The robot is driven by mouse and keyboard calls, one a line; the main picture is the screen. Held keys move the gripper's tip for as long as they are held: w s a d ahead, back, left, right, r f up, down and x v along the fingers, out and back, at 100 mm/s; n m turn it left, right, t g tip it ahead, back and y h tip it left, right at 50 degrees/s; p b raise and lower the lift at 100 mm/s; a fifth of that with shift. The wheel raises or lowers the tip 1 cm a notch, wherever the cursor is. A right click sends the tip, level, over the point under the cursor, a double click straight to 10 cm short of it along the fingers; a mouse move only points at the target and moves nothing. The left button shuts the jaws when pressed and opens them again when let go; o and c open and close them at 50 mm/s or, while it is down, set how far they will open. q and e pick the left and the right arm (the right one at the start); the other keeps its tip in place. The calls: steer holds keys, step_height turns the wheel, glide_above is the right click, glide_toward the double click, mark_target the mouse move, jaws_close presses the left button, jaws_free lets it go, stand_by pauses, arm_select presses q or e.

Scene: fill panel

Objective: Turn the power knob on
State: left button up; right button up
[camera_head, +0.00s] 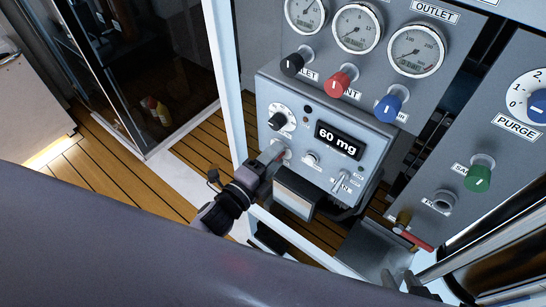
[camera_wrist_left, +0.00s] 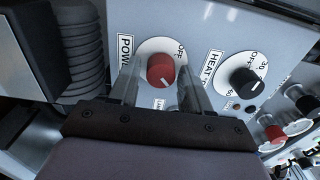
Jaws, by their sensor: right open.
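The red power knob (camera_wrist_left: 160,70) sits on a round white dial beside the POWER label (camera_wrist_left: 125,50). OFF is printed at the dial's upper right, and the knob's white mark points down and slightly right. My left gripper (camera_wrist_left: 160,92) is open, with one finger on each side of the knob and gaps visible; I cannot tell how deep the fingers reach. In the head view my left gripper (camera_head: 276,154) is at the left side of the grey control box (camera_head: 330,100), mostly covering the knob. My right gripper (camera_head: 402,281) is open and empty at the lower right.
A black heater knob (camera_wrist_left: 246,82) is beside the power knob. The box also has a 60 mg display (camera_head: 339,139) and a toggle switch (camera_head: 341,182). Black (camera_head: 292,64), red (camera_head: 337,84) and blue (camera_head: 388,108) knobs stick out above it, below several gauges.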

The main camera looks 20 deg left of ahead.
arm_select(q)
steer(key=shift+o, duration=0.3)
steer(key=v, duration=0.7)
stand_by(0.6)
steer(key=s+a+n+g+y+p, duration=0.4)
steer(key=s+n+p, duration=0.5)
steer(key=n, duration=1.1)
steer(key=s+g, duration=0.2)
steer(key=shift+a+r+g+p, duration=0.2)
steer(key=shift+r+g+p, duration=0.1)
steer(key=shift+r+p, duration=0.1)
steer(key=shift+c, duration=1.5)
